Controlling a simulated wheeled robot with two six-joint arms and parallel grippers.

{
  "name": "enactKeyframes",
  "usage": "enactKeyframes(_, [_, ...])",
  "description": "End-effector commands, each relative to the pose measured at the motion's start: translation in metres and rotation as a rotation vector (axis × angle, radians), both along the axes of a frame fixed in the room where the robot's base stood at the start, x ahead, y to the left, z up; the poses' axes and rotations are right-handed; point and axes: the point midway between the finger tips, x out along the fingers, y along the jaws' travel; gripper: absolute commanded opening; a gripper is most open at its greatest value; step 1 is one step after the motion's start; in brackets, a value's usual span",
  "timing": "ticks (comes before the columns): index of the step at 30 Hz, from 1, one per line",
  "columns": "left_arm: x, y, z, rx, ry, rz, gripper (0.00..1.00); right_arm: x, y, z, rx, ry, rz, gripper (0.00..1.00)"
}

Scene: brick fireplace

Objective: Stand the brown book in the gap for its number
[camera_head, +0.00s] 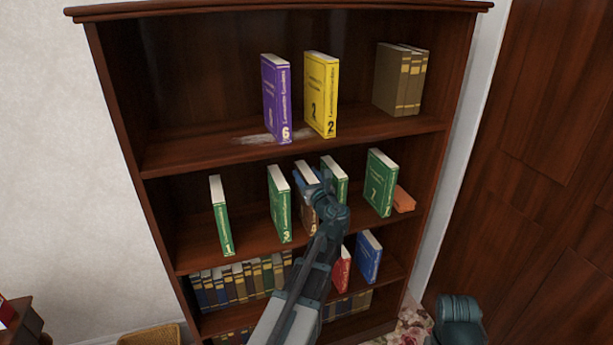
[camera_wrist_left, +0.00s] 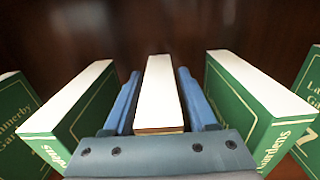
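The brown book (camera_head: 309,219), numbered 4, stands upright on the middle shelf (camera_head: 250,252) between green book 3 (camera_head: 280,208) and another green book (camera_head: 336,180), whose number is hidden. My left gripper (camera_head: 307,181) is at its upper part, hiding much of it. In the left wrist view, the brown book's white page edge (camera_wrist_left: 160,95) lies between the two blue fingers, with narrow gaps beside it. The gripper looks open around it. Green books stand on both sides, apart from the fingers.
Green book 1 (camera_head: 220,217) and green book 7 (camera_head: 381,182) share the shelf; an orange-brown object (camera_head: 403,199) lies at right. Purple book 6 (camera_head: 276,98) and yellow book 2 (camera_head: 321,95) stand above. Red (camera_head: 340,271) and blue (camera_head: 368,258) books stand below.

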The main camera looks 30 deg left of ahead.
Motion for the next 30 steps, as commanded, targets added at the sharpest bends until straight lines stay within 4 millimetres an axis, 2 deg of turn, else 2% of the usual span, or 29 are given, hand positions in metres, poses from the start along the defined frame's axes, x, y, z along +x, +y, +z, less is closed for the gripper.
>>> enactKeyframes(13, [-0.003,-0.002,0.004,0.0,0.0,-0.001,0.7,0.0,0.0,0.004,0.0,0.0,0.0,0.5])
enactKeyframes(24, [-0.052,-0.058,0.003,0.0,0.0,-0.003,0.7,0.0,0.0,0.003,0.0,0.0,0.0,0.5])
enactKeyframes(30, [-0.07,-0.08,0.003,0.0,0.0,-0.002,0.7,0.0,0.0,0.003,0.0,0.0,0.0,0.5])
